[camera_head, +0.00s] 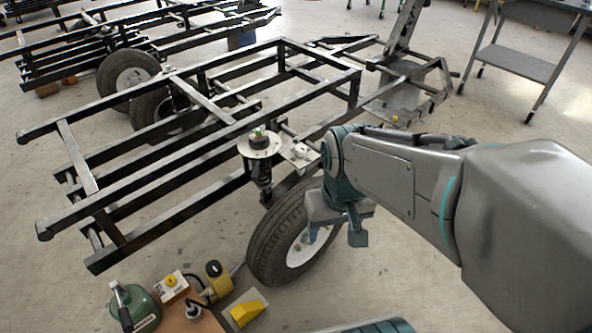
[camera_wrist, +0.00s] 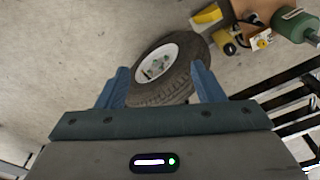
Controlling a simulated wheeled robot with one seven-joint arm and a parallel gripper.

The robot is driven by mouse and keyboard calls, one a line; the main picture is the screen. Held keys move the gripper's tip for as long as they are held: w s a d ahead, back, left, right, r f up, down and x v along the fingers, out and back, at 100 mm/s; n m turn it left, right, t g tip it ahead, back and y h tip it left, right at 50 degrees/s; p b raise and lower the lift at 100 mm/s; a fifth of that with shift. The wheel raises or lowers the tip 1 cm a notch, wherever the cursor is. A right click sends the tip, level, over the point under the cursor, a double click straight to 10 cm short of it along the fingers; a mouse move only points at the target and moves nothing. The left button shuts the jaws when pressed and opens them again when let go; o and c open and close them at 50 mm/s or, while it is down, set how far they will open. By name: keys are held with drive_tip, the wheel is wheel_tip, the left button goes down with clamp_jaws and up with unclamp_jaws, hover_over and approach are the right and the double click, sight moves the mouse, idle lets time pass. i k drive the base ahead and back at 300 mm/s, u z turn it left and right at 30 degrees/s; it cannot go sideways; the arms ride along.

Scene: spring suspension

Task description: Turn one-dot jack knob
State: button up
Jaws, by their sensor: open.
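No knob with one dot can be made out clearly; any dot marks are too small to read. A green jack-like body (camera_head: 137,308) with a black handle stands on the floor at the lower left; it also shows at the top right of the wrist view (camera_wrist: 293,25). A white box with a yellow knob (camera_head: 171,281) is beside it. A dark knob (camera_head: 258,140) sits on a round plate on the black frame. My gripper (camera_head: 335,236) is open and empty above the tyre, apart from these knobs. Its fingers (camera_wrist: 160,72) frame the wheel from a distance.
The wheel (camera_head: 283,236) with its black tyre is beside the black steel frame (camera_head: 150,180). A yellow wedge-like piece (camera_head: 246,313) and a yellow-and-black device (camera_head: 216,277) lie near the jack. A grey cart (camera_head: 515,62) stands at the back right.

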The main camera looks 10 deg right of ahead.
sight(213, 268)
drive_tip(key=u, duration=0.35)
drive_tip(key=k, duration=1.15)
drive_tip(key=u, duration=0.2)
